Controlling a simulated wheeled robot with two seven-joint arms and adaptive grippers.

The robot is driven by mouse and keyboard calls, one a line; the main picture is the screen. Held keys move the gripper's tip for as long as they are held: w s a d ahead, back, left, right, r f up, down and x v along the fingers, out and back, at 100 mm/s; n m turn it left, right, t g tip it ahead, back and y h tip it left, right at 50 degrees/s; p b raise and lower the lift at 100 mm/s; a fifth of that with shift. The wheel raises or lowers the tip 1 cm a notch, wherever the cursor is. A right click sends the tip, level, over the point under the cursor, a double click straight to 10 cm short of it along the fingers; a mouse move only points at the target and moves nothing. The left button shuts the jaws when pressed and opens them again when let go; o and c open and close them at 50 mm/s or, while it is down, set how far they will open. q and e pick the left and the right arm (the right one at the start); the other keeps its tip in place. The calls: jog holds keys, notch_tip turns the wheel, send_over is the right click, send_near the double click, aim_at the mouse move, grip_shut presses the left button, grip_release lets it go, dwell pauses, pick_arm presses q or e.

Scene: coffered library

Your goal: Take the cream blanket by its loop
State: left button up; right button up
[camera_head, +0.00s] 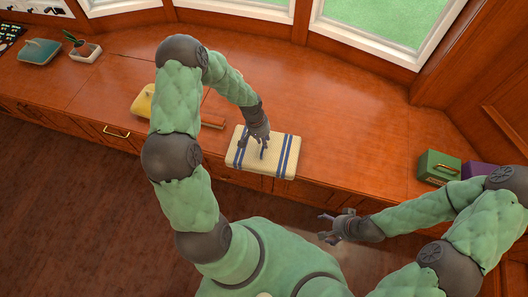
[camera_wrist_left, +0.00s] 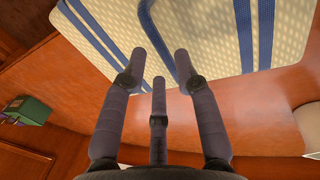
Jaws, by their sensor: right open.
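The cream blanket (camera_head: 252,163), folded flat with paired blue stripes, lies on the wooden counter near its front edge. It also fills the top of the left wrist view (camera_wrist_left: 205,45). A blue strap, which looks like its loop (camera_wrist_left: 161,36), runs between the stripe pairs and passes behind a fingertip. My left gripper (camera_head: 261,147) is over the blanket, pointing down, its fingers apart (camera_wrist_left: 159,65). Whether it touches the loop I cannot tell. My right gripper (camera_head: 326,226) is open and empty, in front of the counter, away from the blanket.
A yellow object (camera_head: 143,102) is partly hidden behind my left arm. A green box (camera_head: 438,167) and a purple one (camera_head: 481,172) stand at the right. A teal item (camera_head: 39,51) and a potted plant (camera_head: 84,50) are far left. The counter (camera_head: 350,120) right of the blanket is clear.

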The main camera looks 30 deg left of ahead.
pick_arm(q)
jog(key=f, duration=0.1)
jog(key=f+b, duration=0.1)
jog(key=f, duration=0.2)
jog(key=shift+w+d+f+b, duration=0.1)
jog(key=shift+w+d+b, duration=0.15)
jog(key=shift+b, duration=0.15)
grip_shut()
